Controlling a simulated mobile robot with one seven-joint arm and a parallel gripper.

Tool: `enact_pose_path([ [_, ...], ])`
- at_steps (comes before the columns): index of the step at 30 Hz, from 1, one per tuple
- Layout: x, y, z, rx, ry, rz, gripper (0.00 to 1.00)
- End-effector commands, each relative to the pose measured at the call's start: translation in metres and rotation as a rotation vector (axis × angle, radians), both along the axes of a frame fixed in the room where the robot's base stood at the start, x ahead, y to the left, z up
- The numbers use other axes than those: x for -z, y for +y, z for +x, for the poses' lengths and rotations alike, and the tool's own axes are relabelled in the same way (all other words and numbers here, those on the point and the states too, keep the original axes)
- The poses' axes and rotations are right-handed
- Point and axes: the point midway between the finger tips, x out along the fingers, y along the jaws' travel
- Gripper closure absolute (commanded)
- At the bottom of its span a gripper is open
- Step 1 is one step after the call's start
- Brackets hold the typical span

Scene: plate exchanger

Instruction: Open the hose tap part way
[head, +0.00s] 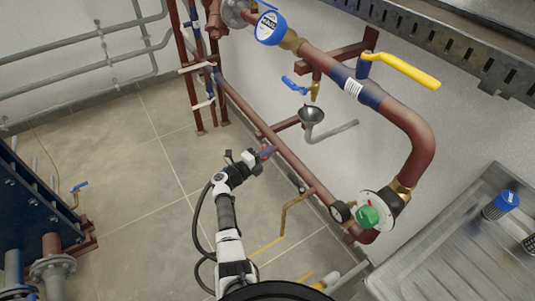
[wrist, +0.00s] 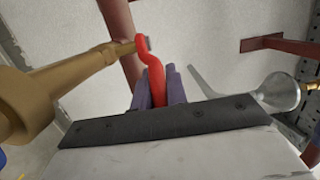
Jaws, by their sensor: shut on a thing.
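The hose tap's red lever handle (wrist: 154,80) stands between the two purple-grey fingers of my gripper (wrist: 158,88) in the wrist view. The fingers are shut on it. The handle's curved upper end meets a brass tap body (wrist: 70,75) that comes in from the left. In the head view my gripper (head: 266,152) is at the low red-brown pipe near the wall, with a small bit of red at its tip. The tap body is mostly hidden there by the gripper and wrist. I cannot tell how far the tap is turned.
A grey funnel (head: 311,115) with a drain pipe and a blue-handled valve (head: 295,85) are just above. A steel sink (head: 420,270) is at right.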

Motion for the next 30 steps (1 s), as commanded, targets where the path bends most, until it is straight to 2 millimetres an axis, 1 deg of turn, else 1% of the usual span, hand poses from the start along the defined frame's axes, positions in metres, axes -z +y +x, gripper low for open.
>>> enact_pose_path([
  [2,0.0,0.001,0.0,-0.002,0.001,0.0,1.0],
  [3,0.0,0.001,0.0,-0.002,0.001,0.001,0.84],
  [8,0.0,0.0,0.0,-0.002,0.0,0.0,0.64],
  [16,0.0,0.001,0.0,-0.002,0.0,0.0,0.64],
  [20,0.001,0.007,-0.007,-0.004,0.001,-0.001,0.64],
  [23,0.001,0.018,-0.018,-0.006,0.0,0.0,0.64],
  [30,0.002,0.056,-0.059,-0.007,0.0,0.0,0.64],
])
